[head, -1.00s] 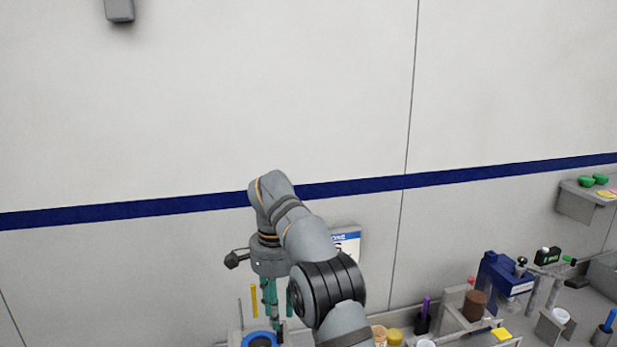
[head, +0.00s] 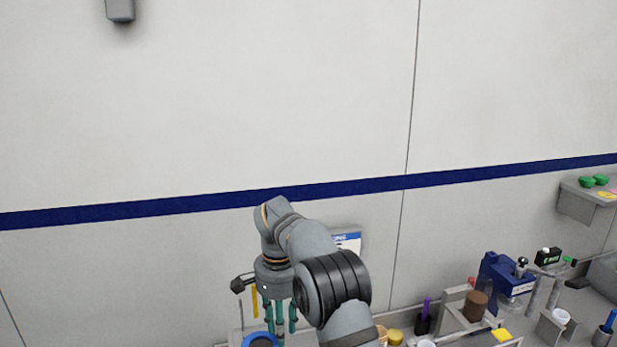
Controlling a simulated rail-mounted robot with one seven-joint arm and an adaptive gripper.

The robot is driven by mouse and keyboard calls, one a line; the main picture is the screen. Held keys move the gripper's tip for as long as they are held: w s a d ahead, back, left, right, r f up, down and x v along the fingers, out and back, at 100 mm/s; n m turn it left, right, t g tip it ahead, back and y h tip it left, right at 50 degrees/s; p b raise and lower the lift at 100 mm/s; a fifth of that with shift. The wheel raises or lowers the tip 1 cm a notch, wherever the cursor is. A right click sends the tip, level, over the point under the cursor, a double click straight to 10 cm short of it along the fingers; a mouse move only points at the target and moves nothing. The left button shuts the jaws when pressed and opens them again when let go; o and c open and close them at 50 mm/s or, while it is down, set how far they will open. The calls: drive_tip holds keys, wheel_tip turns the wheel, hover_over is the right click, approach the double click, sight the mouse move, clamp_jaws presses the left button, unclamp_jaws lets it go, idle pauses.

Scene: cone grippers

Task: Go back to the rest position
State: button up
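My gripper (head: 280,318) is in the lower middle of the head view, at the end of my grey arm, with its green fingers pointing down. Several fingers show, and they look spread apart with gaps between them. The fingertips are close to the bottom edge of the picture, and I cannot make out anything held between them. A blue ring-shaped thing (head: 261,340) is just left of and below the fingers, cut by the picture's edge.
A grey shelf (head: 576,203) with green items is at the far right. The wall above my arm is clear.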

drive_tip(key=d+n, duration=0.1)
drive_tip(key=n, duration=0.2)
drive_tip(key=shift+w+d, duration=0.15)
drive_tip(key=shift+d, duration=0.05)
